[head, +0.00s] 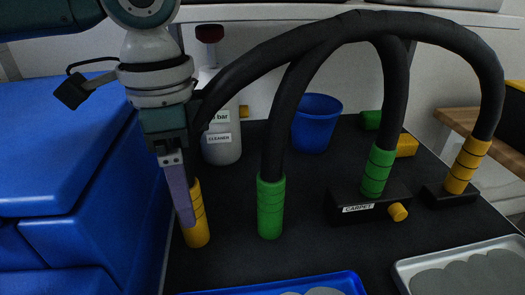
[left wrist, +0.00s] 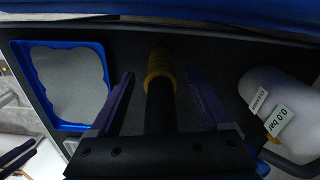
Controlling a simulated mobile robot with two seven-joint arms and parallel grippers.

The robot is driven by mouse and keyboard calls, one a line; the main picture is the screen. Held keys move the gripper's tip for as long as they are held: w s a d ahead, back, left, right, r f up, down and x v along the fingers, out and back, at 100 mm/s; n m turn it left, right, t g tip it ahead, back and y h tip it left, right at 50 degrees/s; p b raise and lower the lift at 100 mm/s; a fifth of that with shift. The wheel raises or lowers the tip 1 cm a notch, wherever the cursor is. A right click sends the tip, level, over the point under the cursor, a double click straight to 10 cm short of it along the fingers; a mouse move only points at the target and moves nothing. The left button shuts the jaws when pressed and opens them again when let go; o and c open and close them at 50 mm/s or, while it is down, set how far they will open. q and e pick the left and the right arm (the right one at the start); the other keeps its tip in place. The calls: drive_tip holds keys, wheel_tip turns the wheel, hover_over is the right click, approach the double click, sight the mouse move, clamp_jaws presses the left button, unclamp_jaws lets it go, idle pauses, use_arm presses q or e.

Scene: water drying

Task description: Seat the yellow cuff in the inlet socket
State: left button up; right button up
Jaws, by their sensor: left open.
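The yellow cuff (head: 196,226) is on the near left end of a black hose and stands upright, slightly tilted, on the dark worktop. My left gripper (head: 186,218) is beside it from above, with one purple finger in front of the cuff's left edge. In the left wrist view the open fingers lie on either side of the black hose, with the yellow cuff (left wrist: 160,66) just past them. A second yellow cuff (head: 467,165) stands on a small black block (head: 449,195) at the right. I cannot tell which part is the inlet socket.
A green-cuffed hose (head: 270,208) stands close by, its other end on the CARPET block (head: 358,214). Behind are a cleaner bottle (head: 222,148) and blue cup (head: 316,125). A blue tray (head: 352,283) and grey tray (head: 405,278) are in front. Blue bins (head: 70,165) crowd the left.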

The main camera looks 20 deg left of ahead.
use_arm(q)
clamp_jaws()
idle(0.7)
